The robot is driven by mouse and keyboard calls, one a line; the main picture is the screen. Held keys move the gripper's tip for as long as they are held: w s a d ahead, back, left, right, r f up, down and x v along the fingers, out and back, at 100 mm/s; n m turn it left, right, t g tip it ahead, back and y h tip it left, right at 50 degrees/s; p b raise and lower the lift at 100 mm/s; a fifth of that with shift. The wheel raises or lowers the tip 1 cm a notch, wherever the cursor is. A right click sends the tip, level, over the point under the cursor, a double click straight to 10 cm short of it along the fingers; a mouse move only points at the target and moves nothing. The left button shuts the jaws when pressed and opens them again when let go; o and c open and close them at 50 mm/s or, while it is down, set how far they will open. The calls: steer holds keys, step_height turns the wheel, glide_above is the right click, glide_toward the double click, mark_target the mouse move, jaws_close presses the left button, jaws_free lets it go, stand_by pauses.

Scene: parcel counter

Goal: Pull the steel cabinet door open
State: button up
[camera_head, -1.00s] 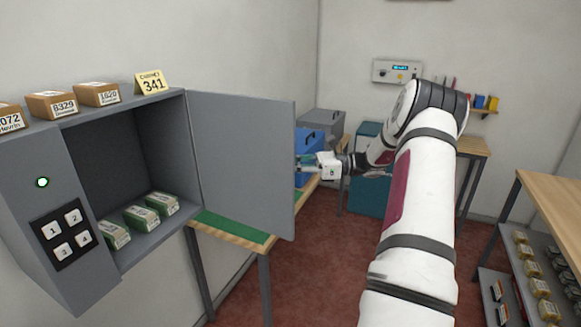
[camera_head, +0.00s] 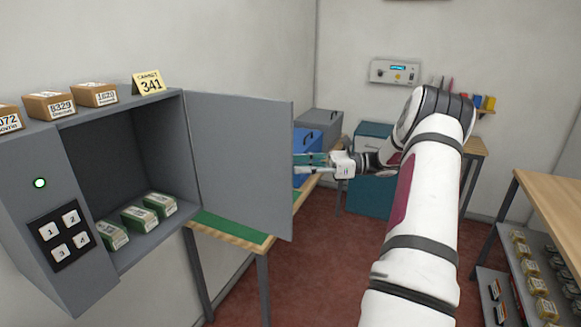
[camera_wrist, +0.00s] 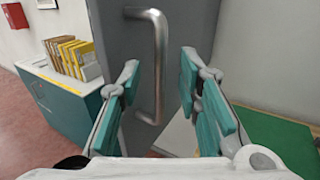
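The steel cabinet (camera_head: 35,235) hangs on the left wall. Its grey door (camera_head: 240,160) stands swung wide open to the right, showing the dark inside. The door's outer face (camera_wrist: 190,20) and its steel bar handle (camera_wrist: 160,70) show in the wrist view. My gripper (camera_head: 298,165) is at the door's free edge in the head view, its fingers partly hidden by the door. In the wrist view my gripper (camera_wrist: 160,105) is open, one teal finger on each side of the handle, with a clear gap to both. Small green-and-white parcels (camera_head: 138,217) lie inside the cabinet.
A green-topped table (camera_head: 228,226) stands under the door. Blue and grey bins (camera_head: 318,128) are behind it. Brown boxes (camera_head: 95,94) and a yellow sign (camera_head: 149,82) sit on the cabinet. A wooden table (camera_head: 553,195) is at right; red floor between is clear.

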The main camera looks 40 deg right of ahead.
steer(key=v, duration=0.7)
steer(key=shift+s+d, duration=0.25)
